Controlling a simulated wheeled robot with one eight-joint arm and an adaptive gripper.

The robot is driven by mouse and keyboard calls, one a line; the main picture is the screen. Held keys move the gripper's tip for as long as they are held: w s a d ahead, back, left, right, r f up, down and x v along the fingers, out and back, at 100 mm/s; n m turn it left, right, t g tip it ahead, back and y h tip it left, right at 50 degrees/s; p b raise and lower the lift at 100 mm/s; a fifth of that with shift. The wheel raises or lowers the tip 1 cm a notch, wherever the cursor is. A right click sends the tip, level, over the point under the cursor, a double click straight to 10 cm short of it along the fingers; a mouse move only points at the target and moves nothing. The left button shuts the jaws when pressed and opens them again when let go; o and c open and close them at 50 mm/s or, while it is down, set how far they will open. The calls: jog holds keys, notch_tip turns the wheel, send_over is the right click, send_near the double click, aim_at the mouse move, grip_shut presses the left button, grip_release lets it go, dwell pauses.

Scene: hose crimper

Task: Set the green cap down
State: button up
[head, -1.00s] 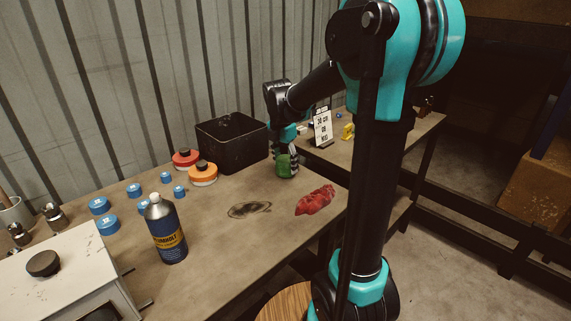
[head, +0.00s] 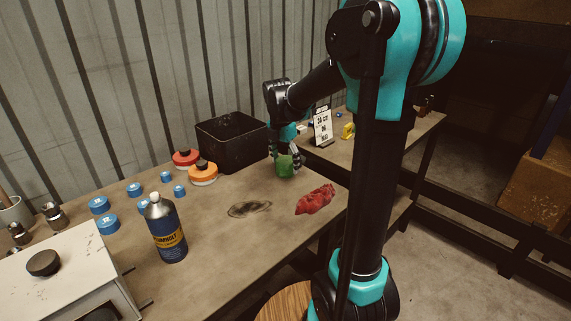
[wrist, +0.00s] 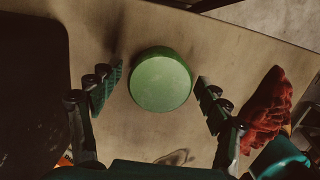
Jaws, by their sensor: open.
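The green cap (head: 286,165) rests on the workbench, to the right of the black bin. It also shows in the wrist view (wrist: 160,80), round and green, lying on the bench top between the fingers. My gripper (head: 286,160) is above and around the cap with its fingers spread. In the wrist view my gripper (wrist: 158,90) is open, with a gap between each finger and the cap.
A black bin (head: 232,145) stands close to the left of the gripper. A red rag (head: 315,199) lies to the right. Orange (head: 203,174) and red (head: 186,158) lidded items, several blue caps and a dark bottle (head: 166,228) stand left. A sign (head: 322,125) stands behind.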

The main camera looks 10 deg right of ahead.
aim_at(282, 161)
notch_tip(282, 161, up, 12)
jog(key=a, duration=0.1)
jog(key=shift+s+f, duration=0.2)
jog(key=shift+s, duration=0.2)
jog(key=shift+a, duration=0.1)
jog(key=shift+c, duration=0.4)
dwell(1.6)
